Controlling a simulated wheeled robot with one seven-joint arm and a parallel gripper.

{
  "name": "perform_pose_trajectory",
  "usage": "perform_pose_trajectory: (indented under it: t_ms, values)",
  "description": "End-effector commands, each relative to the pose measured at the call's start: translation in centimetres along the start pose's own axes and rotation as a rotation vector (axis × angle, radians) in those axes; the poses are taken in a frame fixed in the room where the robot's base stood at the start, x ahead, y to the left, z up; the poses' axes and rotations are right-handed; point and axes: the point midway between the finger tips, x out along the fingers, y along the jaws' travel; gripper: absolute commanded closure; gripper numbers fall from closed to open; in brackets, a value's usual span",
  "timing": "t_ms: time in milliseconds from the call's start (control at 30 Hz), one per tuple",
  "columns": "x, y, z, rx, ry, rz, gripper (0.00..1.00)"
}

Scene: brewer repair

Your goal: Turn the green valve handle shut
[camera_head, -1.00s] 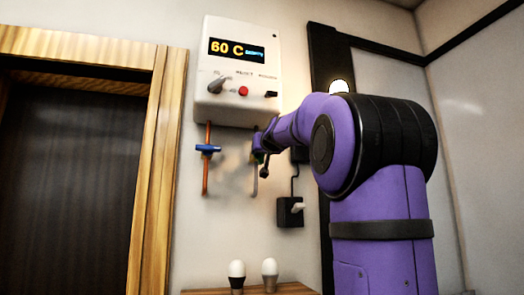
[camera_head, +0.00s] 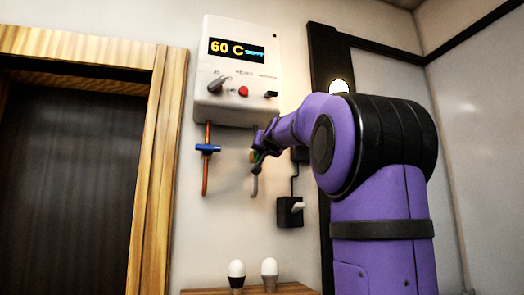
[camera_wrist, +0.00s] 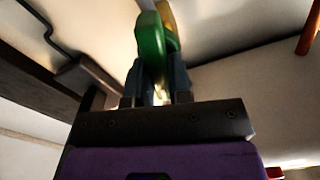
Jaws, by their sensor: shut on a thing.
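The green valve handle (camera_wrist: 151,42) stands between the fingers of my gripper (camera_wrist: 157,78) in the wrist view, with a yellowish brass part (camera_wrist: 167,14) just behind it. My gripper is shut on the handle. In the head view, my gripper (camera_head: 259,158) is at the pipe under the right side of the white brewer box (camera_head: 236,95). Only a small bit of green shows there. My fingers and wrist hide most of the valve, and its exact angle is hard to tell.
A blue valve handle (camera_head: 207,149) sits crosswise on a copper pipe (camera_head: 205,178) to the left. A black wall socket (camera_head: 290,212) with a cable is to the lower right. Two white bulbs (camera_head: 269,268) stand on a wooden surface below. A door frame (camera_head: 158,170) is at left.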

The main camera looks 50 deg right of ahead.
Motion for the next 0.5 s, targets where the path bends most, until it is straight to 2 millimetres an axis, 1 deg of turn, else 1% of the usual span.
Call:
perform_pose_trajectory:
  t_ms: [500]
  values:
    - [0.00, 0.40, 0.12, 0.490, -0.001, 0.000, 1.00]
